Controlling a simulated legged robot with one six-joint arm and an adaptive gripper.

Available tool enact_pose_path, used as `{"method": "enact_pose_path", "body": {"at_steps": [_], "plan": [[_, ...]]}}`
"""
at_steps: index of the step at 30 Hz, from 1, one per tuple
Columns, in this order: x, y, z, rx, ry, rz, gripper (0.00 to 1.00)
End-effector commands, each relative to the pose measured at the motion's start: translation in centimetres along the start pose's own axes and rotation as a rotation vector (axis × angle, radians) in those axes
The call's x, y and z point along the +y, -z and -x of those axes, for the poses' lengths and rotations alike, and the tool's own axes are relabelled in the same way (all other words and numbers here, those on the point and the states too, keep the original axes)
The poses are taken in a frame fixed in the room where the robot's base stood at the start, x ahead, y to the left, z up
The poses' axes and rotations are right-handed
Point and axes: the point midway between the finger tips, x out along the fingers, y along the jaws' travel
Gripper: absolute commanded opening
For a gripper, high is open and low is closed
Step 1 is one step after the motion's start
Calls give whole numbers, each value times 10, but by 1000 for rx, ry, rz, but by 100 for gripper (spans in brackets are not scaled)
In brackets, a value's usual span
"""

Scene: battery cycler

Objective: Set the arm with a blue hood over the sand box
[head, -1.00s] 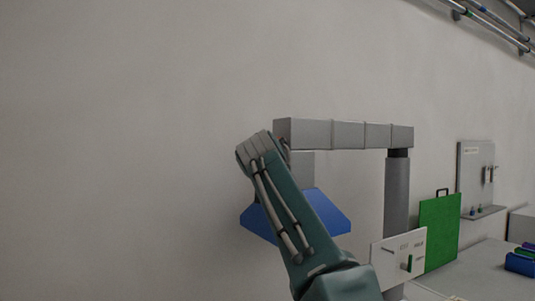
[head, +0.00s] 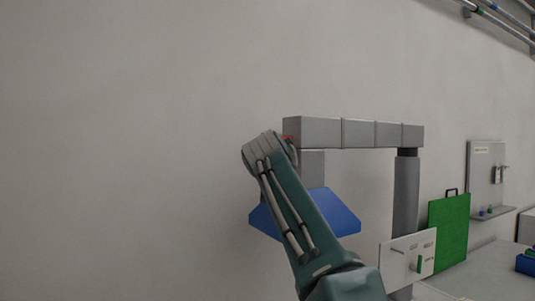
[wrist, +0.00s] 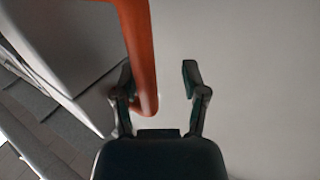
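The grey arm (head: 362,133) runs level from a grey post (head: 406,195). A blue hood (head: 338,211) hangs below its left end on a grey block, partly hidden by my arm. An orange bar (wrist: 141,50), rounded at its end, shows in the wrist view; a bit of orange also shows at the grey arm's left end in the head view. My gripper (wrist: 158,82) is open, with the bar between its fingers, close to the left finger and apart from the right one. In the head view my own wrist hides the fingers. I cannot make out the sand box.
A white panel (head: 407,257) with a green handle stands by the post. Behind it are a green board (head: 449,232) and a grey wall panel (head: 485,180) with a shelf. A blue item (head: 525,264) lies on the bench at right. The left side shows bare wall.

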Motion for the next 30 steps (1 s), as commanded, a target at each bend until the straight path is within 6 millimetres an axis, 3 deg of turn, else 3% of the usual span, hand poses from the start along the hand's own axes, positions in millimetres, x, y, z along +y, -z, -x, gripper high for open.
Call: {"method": "enact_pose_path", "body": {"at_steps": [5,14,30], "plan": [[0,1,3,0,-2,1,57],[-2,1,30,0,0,3,57],[-5,-1,107,-1,2,3,57]]}}
